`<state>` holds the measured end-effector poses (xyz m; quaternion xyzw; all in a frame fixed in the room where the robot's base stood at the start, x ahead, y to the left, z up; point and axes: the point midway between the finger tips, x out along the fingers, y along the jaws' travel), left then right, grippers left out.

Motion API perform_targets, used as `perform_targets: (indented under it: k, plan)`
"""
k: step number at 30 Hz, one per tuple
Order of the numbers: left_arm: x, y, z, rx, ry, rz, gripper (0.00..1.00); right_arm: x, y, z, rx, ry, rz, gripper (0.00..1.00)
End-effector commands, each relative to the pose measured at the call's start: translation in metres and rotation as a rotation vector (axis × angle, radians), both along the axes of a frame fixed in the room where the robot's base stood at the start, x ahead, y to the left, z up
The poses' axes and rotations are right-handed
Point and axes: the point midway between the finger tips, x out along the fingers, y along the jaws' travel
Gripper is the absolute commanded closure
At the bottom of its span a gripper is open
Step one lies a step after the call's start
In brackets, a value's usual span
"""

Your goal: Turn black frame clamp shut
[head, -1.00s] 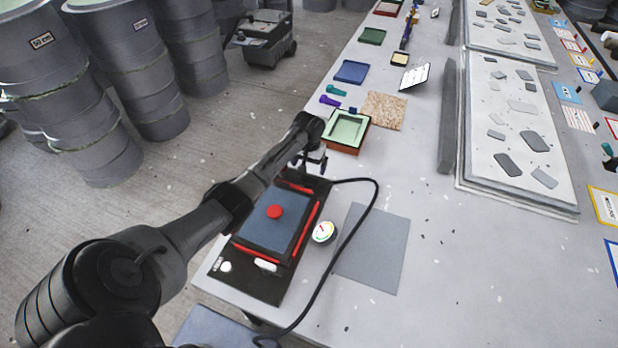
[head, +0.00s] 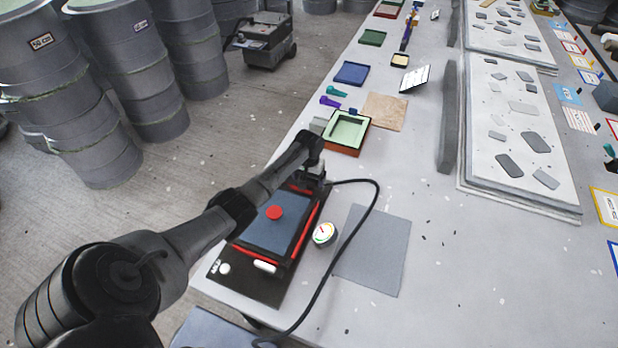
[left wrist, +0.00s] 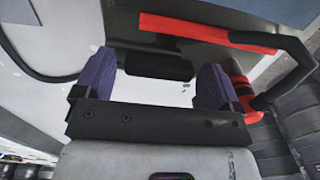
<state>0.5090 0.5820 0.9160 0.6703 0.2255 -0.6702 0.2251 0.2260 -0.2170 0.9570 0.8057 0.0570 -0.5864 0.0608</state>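The black frame (head: 262,288) lies on the near left table, with red strips, a blue-grey panel (head: 270,238) and a red knob (head: 274,212) on it. My left gripper (head: 313,176) is low at its far end, partly hidden by my own wrist. In the left wrist view the left gripper (left wrist: 153,82) has its purple-padded fingers apart. A short black block (left wrist: 158,66), perhaps part of the clamp, shows between them; I cannot tell if they touch it. A red strip (left wrist: 185,27) and a black arm (left wrist: 288,55) are close beyond. My right gripper is not in view.
A black hose (head: 350,240) curves beside the frame, past a round gauge (head: 324,233). A grey sheet (head: 372,250) lies to the right. A green tray (head: 347,130) stands beyond the gripper. The table's middle is mostly clear.

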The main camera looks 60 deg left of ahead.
Motion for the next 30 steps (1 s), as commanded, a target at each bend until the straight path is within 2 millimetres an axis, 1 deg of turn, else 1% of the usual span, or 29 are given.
perform_targets:
  k: [1, 2, 13, 19, 23, 30]
  plan:
    - [0.0, 0.0, 0.0, 0.0, 0.0, 0.0, 0.16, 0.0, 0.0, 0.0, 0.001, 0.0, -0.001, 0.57]
    - [0.0, 0.0, 0.0, 0.0, 0.0, 0.0, 0.19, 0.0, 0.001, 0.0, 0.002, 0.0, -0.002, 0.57]
    - [0.0, 0.0, 0.0, 0.0, 0.0, 0.0, 0.53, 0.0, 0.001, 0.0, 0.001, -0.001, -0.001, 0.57]
    - [0.0, 0.0, 0.001, 0.001, 0.001, -0.018, 0.54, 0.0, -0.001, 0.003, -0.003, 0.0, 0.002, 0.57]
    - [0.0, 0.0, 0.003, 0.0, 0.001, -0.066, 0.54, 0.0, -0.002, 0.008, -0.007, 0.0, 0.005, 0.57]
    - [-0.002, 0.0, 0.004, 0.0, 0.002, -0.248, 0.53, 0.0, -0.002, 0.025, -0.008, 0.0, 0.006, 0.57]
